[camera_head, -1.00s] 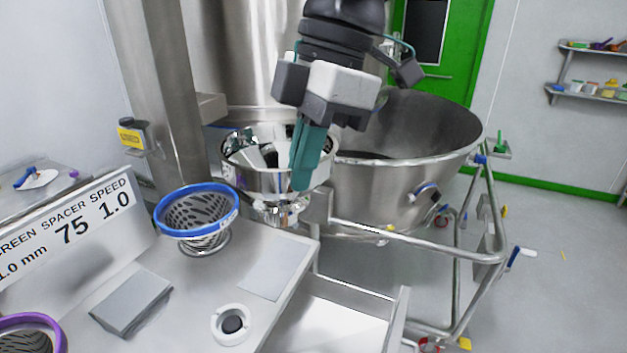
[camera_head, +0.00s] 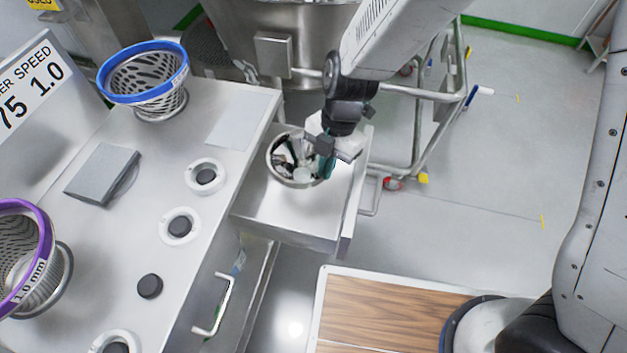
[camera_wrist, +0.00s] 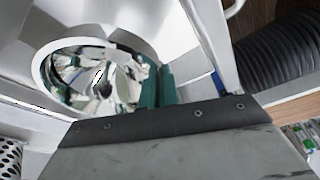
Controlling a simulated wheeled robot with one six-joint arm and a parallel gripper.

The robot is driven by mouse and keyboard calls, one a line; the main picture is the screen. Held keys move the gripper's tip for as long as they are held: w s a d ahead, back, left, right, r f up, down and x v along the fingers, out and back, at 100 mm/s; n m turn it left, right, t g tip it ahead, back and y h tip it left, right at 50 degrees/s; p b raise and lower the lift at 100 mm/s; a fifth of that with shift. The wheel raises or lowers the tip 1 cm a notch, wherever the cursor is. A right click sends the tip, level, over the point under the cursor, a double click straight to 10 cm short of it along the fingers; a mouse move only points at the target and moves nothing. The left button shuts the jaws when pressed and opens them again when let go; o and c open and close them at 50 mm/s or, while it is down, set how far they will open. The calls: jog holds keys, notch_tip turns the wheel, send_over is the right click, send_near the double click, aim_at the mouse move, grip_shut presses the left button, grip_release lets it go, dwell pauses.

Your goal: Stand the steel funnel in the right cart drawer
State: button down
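The steel funnel (camera_head: 272,166) is a shiny wide-mouthed cone, mouth up, over the back part of the open right cart drawer (camera_head: 290,222). My gripper (camera_head: 325,168) is at the right side of its rim. In the wrist view, the teal fingers (camera_wrist: 157,87) are close together, one on each side of the funnel's wall (camera_wrist: 48,68), pinching it. The funnel looks about upright. Its spout is hidden beneath the bowl, so I cannot tell whether it touches the drawer floor.
The cart top (camera_head: 228,145) is left of the drawer, with a blue-rimmed screen (camera_head: 145,75), a purple-rimmed screen (camera_head: 25,262) and round black-centred parts. A steel bowl on a tubular frame (camera_head: 420,130) stands behind. The drawer's front part is bare.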

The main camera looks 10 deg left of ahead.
jog(key=shift+f, duration=3)
jog(key=c, duration=1.7)
grip_release()
jog(key=v, duration=1.2)
jog(key=shift+w, duration=0.1)
